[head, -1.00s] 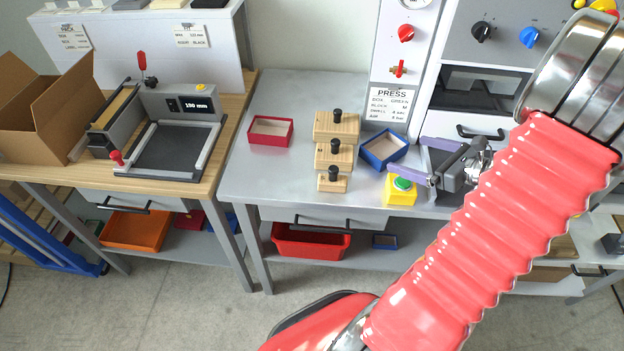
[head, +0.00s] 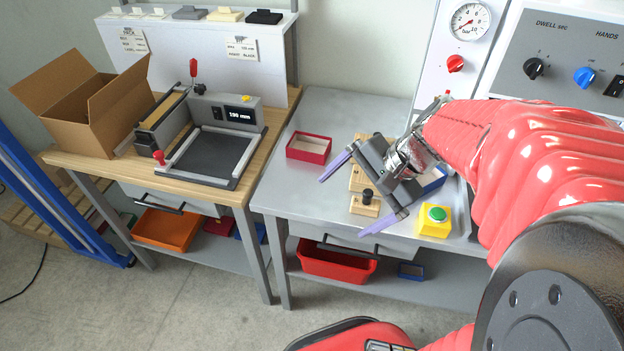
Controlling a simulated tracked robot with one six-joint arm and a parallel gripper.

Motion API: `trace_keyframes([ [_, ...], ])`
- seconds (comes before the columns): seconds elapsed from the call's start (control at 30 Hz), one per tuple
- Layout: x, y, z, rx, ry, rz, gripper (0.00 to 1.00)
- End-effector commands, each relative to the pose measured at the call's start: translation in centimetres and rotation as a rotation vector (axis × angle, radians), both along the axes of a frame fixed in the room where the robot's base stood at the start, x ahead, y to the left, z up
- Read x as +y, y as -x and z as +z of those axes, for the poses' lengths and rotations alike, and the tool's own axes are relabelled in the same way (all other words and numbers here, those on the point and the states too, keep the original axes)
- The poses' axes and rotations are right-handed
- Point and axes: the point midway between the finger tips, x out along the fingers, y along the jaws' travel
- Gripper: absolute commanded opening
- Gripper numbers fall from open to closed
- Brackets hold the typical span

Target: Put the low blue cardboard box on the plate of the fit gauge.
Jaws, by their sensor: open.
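The low blue cardboard box (head: 433,183) sits on the grey table, mostly hidden behind my gripper. Only part of its blue side shows. The fit gauge (head: 227,113) stands on the wooden-topped table at left, with a small display and a dark flat plate (head: 208,155) that is bare. My gripper (head: 342,206) is open and empty, its two purple fingers spread and pointing left. It appears over the wooden blocks, between me and the blue box; its height above the table is hard to tell.
Wooden blocks with black knobs (head: 364,206) stand partly behind my gripper. A red box (head: 309,148) lies left of them, and a yellow button box (head: 434,221) stands at the right. An open brown carton (head: 95,110) is left of the gauge. Bins sit on the shelves below.

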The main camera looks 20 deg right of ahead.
Motion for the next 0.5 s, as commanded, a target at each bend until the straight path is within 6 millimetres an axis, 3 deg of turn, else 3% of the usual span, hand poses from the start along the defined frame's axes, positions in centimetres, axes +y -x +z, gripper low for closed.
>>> trace_keyframes([
  [0.2,3.4,2.0,1.6,-0.076,0.238,0.308,1.0],
  [0.5,6.1,4.2,4.2,-0.219,0.557,0.696,1.0],
])
